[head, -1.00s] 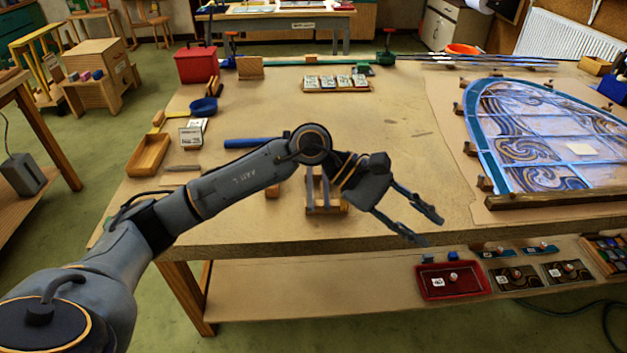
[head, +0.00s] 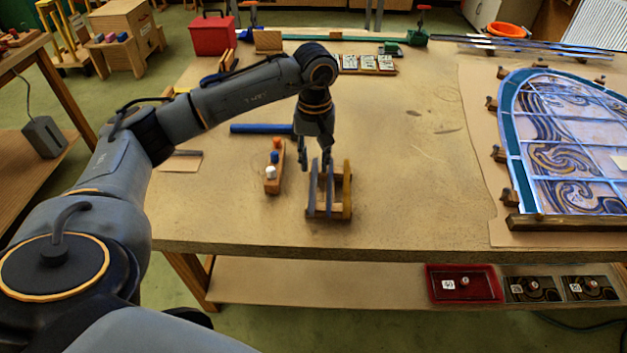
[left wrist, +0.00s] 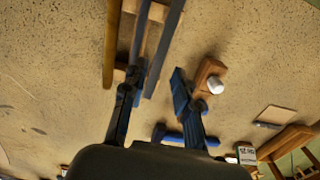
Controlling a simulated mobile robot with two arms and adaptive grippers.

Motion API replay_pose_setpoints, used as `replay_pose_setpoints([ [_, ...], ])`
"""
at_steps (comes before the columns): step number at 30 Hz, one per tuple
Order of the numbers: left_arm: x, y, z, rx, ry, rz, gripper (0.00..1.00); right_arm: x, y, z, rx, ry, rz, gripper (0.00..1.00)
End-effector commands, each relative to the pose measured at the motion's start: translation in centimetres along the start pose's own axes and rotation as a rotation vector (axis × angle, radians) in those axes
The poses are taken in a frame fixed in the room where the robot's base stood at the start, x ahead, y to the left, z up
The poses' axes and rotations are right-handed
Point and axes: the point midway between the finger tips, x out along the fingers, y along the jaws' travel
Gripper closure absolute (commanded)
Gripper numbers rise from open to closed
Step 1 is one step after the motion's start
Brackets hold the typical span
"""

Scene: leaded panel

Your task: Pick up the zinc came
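The grey bars look like came; I cannot tell which is zinc. My left gripper (head: 314,163) points down at the rack's far end, open and empty. In the left wrist view its fingers (left wrist: 156,73) are apart, the left one by the middle bar; the blue-grey bar (left wrist: 163,45) lies between their lines. My right gripper is not in view.
A wooden block with coloured knobs (head: 272,172) stands just left of the rack. A blue rod (head: 262,128) lies behind it. The leaded panel (head: 575,140) fills the right side. Long strips (head: 545,47) lie at the back right. The table between rack and panel is clear.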

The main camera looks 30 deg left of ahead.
Motion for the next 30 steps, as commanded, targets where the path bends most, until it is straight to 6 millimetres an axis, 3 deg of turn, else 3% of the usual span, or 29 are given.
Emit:
replay_pose_setpoints([
  [5,1.3,0.0,0.1,0.001,-0.002,0.0,0.71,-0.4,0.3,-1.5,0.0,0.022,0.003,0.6],
  [11,3.6,-0.5,0.1,-0.001,-0.006,-0.003,0.71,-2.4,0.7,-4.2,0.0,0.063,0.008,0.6],
  [17,6.1,-0.4,0.0,0.0,-0.002,0.001,0.71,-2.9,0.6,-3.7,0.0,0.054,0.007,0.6],
  [24,6.4,-0.4,-0.1,0.001,0.0,0.002,0.71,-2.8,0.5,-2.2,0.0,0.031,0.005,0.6],
  [25,6.4,-0.4,-0.1,0.001,0.0,0.002,0.73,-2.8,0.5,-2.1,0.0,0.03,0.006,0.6],
  [29,6.4,-0.4,-0.1,0.001,0.0,0.002,0.99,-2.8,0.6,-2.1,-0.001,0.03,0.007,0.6],
  [30,6.4,-0.4,-0.1,0.001,0.0,0.002,1.0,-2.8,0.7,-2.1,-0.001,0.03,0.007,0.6],
])
